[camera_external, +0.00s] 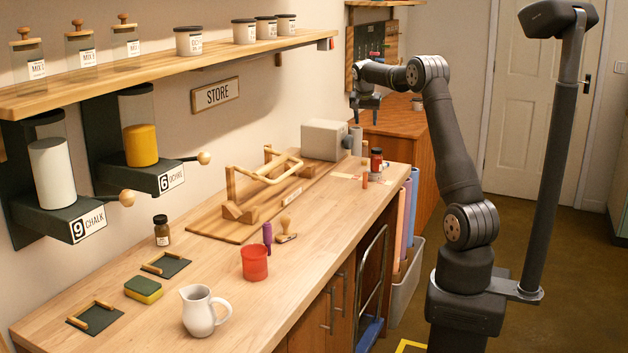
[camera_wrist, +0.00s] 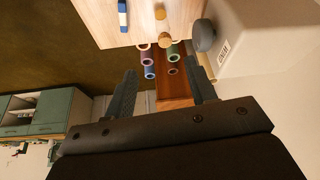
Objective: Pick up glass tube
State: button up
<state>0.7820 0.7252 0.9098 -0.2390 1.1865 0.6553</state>
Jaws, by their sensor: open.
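My gripper (camera_external: 367,115) is open and empty, high beyond the far end of the counter. In the wrist view its two fingers (camera_wrist: 162,88) stand wide apart with nothing held between them. I cannot make out a separate glass tube for certain in either view. Clear cylinders on the wall dispensers hold white pigment (camera_external: 50,170) and yellow pigment (camera_external: 141,145), far from my gripper. Several coloured rolls with open ends (camera_wrist: 150,72) show beyond the fingers in the wrist view; they do not look like glass.
A grey box (camera_external: 322,140) stands at the counter's far end, near a small dark-lidded jar (camera_external: 376,161). A wooden rack (camera_external: 262,180), red cup (camera_external: 255,263) and white jug (camera_external: 200,312) are on the counter. A wooden cabinet (camera_external: 398,130) stands beyond it. Jars line the shelf (camera_external: 150,72).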

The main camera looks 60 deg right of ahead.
aim_at(367, 142)
jog(key=x, duration=1.1)
jog(key=shift+a, duration=0.1)
jog(key=shift+w+x, duration=0.15)
jog(key=shift+x, duration=1.2)
jog(key=shift+w+x, duration=0.2)
jog(key=shift+x, duration=1.2)
jog(key=shift+a, duration=0.15)
jog(key=c, duration=1)
